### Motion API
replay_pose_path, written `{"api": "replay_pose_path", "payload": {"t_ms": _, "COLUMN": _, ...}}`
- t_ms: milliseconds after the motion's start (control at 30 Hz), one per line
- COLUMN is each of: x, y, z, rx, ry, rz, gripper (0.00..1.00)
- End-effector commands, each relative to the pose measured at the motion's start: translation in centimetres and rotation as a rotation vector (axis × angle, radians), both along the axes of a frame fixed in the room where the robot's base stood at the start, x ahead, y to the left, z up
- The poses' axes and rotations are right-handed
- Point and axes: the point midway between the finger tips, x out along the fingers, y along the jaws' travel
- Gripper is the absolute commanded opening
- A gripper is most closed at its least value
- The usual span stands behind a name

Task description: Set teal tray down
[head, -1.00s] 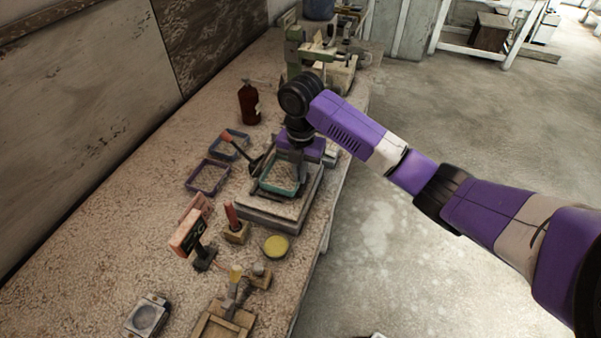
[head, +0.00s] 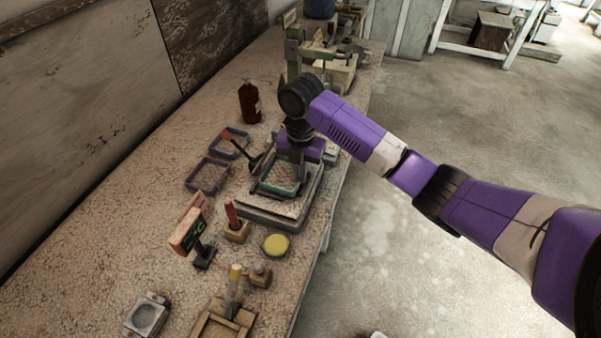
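The teal tray (head: 272,187) is a small open tray with a teal rim. It is at the top of a low grey stand (head: 268,218) on the workbench, in the middle of the head view. My gripper (head: 296,170) points down at the tray's far right edge. Its fingertips are small and partly hidden by my own wrist, so I cannot tell whether they are closed on the rim. I cannot tell whether the tray rests fully on the stand.
Purple tray (head: 207,176) and blue tray (head: 230,145) lie left. A dark bottle (head: 249,103) stands behind them. A small sign (head: 187,232), a red-handled tool (head: 232,215) and a yellow disc (head: 275,245) are nearer. A green machine (head: 294,50) stands at the back.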

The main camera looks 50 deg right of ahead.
Motion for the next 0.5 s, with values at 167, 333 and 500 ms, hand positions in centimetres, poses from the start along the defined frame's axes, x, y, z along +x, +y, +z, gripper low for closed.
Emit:
{"api": "replay_pose_path", "payload": {"t_ms": 167, "x": 0.01, "y": 0.0, "z": -0.38, "rx": 0.0, "ry": 0.0, "rz": 0.0, "gripper": 0.0}}
{"api": "replay_pose_path", "payload": {"t_ms": 333, "x": 0.01, "y": 0.02, "z": -0.69, "rx": 0.0, "ry": 0.0, "rz": 0.0, "gripper": 0.0}}
{"api": "replay_pose_path", "payload": {"t_ms": 500, "x": 0.01, "y": -0.01, "z": -0.61, "rx": 0.0, "ry": 0.0, "rz": 0.0, "gripper": 0.29}}
